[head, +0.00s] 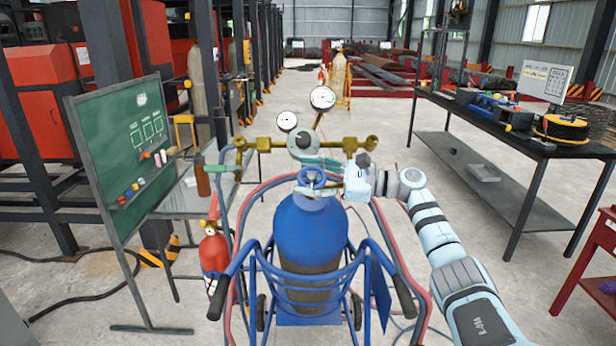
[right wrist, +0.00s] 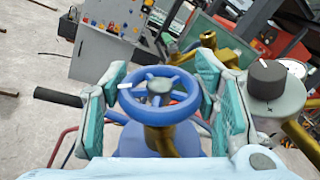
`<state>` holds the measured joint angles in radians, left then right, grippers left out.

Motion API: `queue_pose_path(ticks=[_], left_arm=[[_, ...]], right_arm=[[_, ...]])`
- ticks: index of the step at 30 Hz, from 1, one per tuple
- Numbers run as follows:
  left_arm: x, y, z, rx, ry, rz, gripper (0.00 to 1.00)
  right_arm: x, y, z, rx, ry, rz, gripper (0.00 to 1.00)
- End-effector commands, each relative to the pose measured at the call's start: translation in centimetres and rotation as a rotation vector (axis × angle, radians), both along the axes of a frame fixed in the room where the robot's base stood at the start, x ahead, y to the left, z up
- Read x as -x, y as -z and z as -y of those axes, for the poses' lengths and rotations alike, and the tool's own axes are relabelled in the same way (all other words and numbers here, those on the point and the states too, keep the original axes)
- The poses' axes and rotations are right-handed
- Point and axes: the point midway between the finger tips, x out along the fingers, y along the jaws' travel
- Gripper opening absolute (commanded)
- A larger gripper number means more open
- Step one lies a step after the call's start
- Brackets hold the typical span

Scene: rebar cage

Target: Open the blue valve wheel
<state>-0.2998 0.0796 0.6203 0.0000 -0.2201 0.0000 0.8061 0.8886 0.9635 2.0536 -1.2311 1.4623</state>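The blue valve wheel (head: 311,178) sits on top of the blue gas cylinder (head: 310,236), which stands upright in the blue cart. In the right wrist view the wheel (right wrist: 158,95) is a spoked ring with a grey hub on a brass stem. My right gripper (head: 318,178) is at the wheel, coming in from the right. In the right wrist view its two teal-padded fingers stand wide apart, one on each side of the wheel (right wrist: 181,80). The rim is close to both pads; I cannot tell whether they touch. My left gripper is not in view.
A brass regulator (head: 304,143) with two gauges (head: 322,97) stands just behind the wheel. Hoses and cart handles (head: 402,293) surround the cylinder. A chalkboard (head: 125,150) and fire extinguisher (head: 213,250) stand left; a dark workbench (head: 470,120) stands right. Floor between is open.

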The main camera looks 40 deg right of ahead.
Motion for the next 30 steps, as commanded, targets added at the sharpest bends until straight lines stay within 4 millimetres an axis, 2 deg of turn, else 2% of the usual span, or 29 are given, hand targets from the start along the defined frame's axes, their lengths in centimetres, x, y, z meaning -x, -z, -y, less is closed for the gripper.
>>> queue_pose_path(ticks=[1, 3, 4, 15, 17, 25, 30], left_arm=[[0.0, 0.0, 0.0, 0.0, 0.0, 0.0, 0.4], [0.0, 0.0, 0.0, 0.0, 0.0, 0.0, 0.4], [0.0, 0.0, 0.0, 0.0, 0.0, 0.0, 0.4], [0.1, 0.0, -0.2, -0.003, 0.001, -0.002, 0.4], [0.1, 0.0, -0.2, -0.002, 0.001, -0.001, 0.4], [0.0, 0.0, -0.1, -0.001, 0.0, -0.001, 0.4], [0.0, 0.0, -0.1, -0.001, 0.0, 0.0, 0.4]], right_arm=[[0.0, 0.2, 0.0, 0.0, -0.001, -0.003, 0.62], [0.0, 0.1, 0.0, 0.0, -0.001, -0.003, 0.73], [0.0, 0.1, 0.0, -0.001, 0.0, -0.002, 0.76], [0.5, 0.1, 0.5, 0.001, 0.001, -0.003, 0.76], [1.2, 0.2, 1.2, 0.001, 0.002, -0.005, 0.76], [6.6, 0.2, 6.0, 0.002, 0.004, -0.006, 0.76], [8.6, 0.2, 7.8, 0.001, 0.0, -0.004, 0.76]])
